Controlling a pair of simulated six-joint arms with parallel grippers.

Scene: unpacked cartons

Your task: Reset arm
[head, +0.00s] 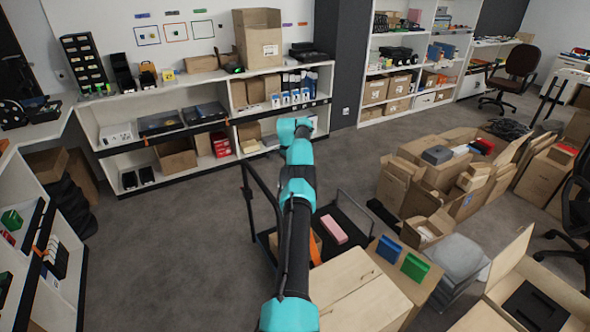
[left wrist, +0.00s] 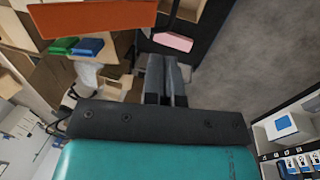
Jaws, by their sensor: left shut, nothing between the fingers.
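One teal and black arm of mine rises through the middle of the head view. Its gripper cannot be made out there. In the left wrist view my left gripper (left wrist: 167,82) is shut, its two grey fingers together with nothing between them. It hangs over the area of the dark cart and cartons. My right gripper is in neither view.
A dark cart (head: 346,217) holds a pink box (head: 334,229). Blue (head: 389,249) and green (head: 414,267) boxes lie on a carton beside it. Cartons (head: 412,193) crowd the right. Shelves (head: 204,124) line the back; grey floor (head: 165,240) at left is clear.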

